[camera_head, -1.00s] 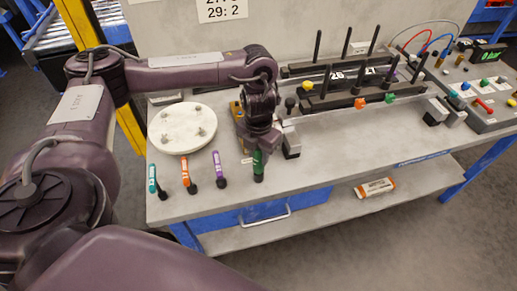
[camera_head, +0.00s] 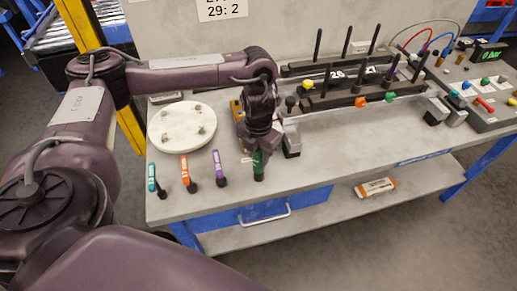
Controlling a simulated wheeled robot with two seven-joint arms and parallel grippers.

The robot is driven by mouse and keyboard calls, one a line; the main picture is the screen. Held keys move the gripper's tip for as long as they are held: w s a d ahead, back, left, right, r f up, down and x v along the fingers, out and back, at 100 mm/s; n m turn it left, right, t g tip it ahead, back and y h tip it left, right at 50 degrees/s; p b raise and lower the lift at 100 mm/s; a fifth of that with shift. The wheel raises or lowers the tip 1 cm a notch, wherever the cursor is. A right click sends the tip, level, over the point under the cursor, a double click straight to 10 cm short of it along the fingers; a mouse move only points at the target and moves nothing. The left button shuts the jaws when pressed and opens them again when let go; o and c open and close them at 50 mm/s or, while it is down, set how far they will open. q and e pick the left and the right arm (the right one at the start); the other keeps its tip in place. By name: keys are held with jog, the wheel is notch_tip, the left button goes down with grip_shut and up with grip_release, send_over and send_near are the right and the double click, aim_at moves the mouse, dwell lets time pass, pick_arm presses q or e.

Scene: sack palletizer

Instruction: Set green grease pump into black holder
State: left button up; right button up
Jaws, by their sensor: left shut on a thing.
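The green grease pump (camera_head: 258,167) is upright near the front of the grey bench, with my left gripper (camera_head: 259,153) shut around its upper part from above. Its black lower end is at the small black holder (camera_head: 259,178); I cannot tell how deep it sits. To its left, a teal pump (camera_head: 152,177), an orange pump (camera_head: 185,169) and a purple pump (camera_head: 217,163) lean in a row, each with a black foot. My right gripper is not in view.
A round white plate (camera_head: 181,127) with small knobs lies behind the row. Black racks with upright rods (camera_head: 335,92) stand at the back, and a control panel (camera_head: 487,100) at the right. The bench front right of the pump is clear.

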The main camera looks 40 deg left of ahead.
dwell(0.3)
pick_arm(q)
jog(key=o, duration=1.1)
jog(key=shift+c, duration=0.2)
notch_tip(320, 180, up, 8)
jog(key=shift+f+p, duration=0.1)
jog(key=shift+p, duration=1.1)
